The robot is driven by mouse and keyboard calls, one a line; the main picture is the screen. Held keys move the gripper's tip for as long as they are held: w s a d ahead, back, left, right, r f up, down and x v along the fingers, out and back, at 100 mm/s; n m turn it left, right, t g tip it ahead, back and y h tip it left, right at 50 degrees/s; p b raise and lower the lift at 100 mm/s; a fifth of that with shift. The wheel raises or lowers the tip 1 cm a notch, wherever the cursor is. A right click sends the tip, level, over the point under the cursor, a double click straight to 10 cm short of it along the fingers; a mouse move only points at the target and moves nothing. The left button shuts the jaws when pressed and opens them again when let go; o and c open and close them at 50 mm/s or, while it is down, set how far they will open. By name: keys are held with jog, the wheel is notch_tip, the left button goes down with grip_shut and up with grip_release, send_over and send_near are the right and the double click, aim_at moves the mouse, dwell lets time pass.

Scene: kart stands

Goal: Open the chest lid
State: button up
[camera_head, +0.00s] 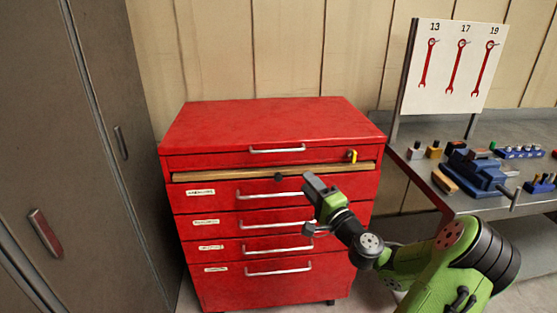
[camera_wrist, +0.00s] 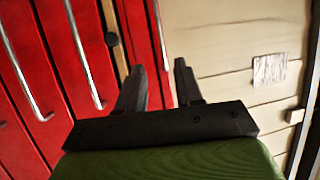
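The red tool chest (camera_head: 275,225) stands against the wall, its lid (camera_head: 265,122) shut. A silver bar handle (camera_head: 277,149) is on the lid's front; a handle near the lid also shows in the wrist view (camera_wrist: 158,35). A yellow item (camera_head: 352,155), perhaps a key or latch, sits right of the handle. My gripper (camera_head: 309,180) is in front of the upper drawers, right of centre and lower than the lid handle. In the wrist view my gripper (camera_wrist: 160,78) has its two fingers apart with nothing between them.
A wooden strip (camera_head: 230,174) with a black knob (camera_head: 278,177) runs under the lid section. Several drawers with bar handles are below, all shut. A grey cabinet (camera_head: 75,150) stands left. A workbench (camera_head: 470,205) with a blue vise (camera_head: 475,170) is right.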

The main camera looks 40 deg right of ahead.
jog(key=x, duration=1.4)
jog(key=shift+w+a, duration=0.1)
jog(key=shift+w, duration=0.25)
grip_shut()
dwell(0.4)
